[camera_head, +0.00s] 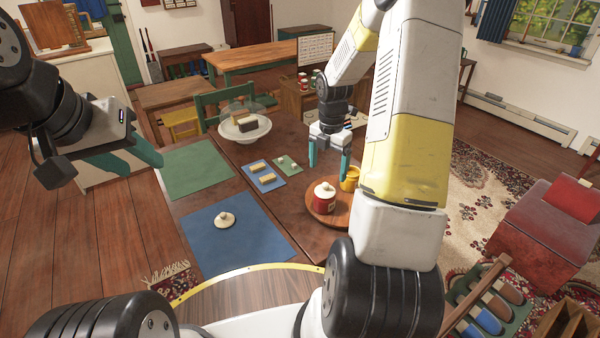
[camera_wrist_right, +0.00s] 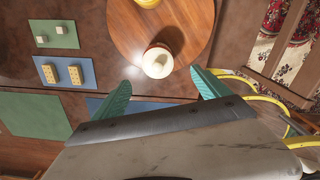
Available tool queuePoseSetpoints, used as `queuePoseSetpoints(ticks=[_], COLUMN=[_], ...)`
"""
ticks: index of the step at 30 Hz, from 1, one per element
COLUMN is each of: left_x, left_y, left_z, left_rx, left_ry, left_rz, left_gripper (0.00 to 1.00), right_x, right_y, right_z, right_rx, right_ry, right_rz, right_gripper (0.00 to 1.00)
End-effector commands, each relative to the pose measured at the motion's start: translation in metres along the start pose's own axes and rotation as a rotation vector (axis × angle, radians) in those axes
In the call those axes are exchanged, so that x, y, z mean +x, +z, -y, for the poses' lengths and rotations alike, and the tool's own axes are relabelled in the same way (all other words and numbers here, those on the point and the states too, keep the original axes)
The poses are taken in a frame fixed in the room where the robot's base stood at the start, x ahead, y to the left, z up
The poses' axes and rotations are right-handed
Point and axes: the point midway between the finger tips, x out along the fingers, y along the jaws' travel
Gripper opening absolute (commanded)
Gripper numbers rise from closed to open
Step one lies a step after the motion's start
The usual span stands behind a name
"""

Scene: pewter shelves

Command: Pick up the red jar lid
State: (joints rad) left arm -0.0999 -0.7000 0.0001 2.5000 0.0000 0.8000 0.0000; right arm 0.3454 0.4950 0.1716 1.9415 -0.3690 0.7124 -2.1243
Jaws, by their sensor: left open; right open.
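The red jar (camera_head: 324,203) stands upright on a round wooden tray (camera_head: 322,218) on the table. Its cream lid (camera_head: 324,189) with a small knob sits on top; the lid also shows from above in the right wrist view (camera_wrist_right: 157,62). My right gripper (camera_head: 329,163) points down above the tray, open and empty, its fingers apart from the lid. In its wrist view the lid lies just beyond the fingertips, between their lines. A second cream lid-like piece (camera_head: 224,220) with a knob lies on a blue mat. My left gripper (camera_head: 143,165) is open and empty at the left.
A yellow mug (camera_head: 350,178) stands beside the jar on the tray. Blue (camera_head: 265,245) and green (camera_head: 198,170) mats lie on the table. Small mats hold yellow blocks (camera_head: 267,178) and pale cubes. A glass-domed cake stand (camera_head: 244,127) stands at the back.

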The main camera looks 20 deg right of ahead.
Motion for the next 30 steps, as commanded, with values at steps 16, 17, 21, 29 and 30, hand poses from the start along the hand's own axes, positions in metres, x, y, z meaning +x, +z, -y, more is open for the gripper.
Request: queuePoseSetpoints(ticks=[16, 17, 21, 29, 30], left_x=[0.0, 0.0, 0.0, 0.0, 0.0], left_y=[0.0, 0.0, 0.0, 0.0, 0.0], left_z=[0.0, 0.0, 0.0, 0.0, 0.0], left_rx=[0.0, 0.0, 0.0, 0.0, 0.0], left_ry=[0.0, 0.0, 0.0, 0.0, 0.0], left_rz=[0.0, 0.0, 0.0, 0.0, 0.0], left_gripper=[0.43, 0.43, 0.43, 0.43, 0.43], right_x=[0.07, 0.072, 0.076, 0.076, 0.076], right_y=[0.001, 0.001, 0.002, 0.002, 0.002], right_z=[-0.005, -0.005, -0.004, -0.005, -0.005], right_rx=[-0.005, -0.005, -0.004, -0.004, -0.004], right_ry=[-0.003, -0.002, -0.001, -0.001, -0.001], right_rz=[-0.003, -0.002, -0.001, -0.001, -0.001], right_gripper=[0.86, 0.86, 0.86, 0.66, 0.58])
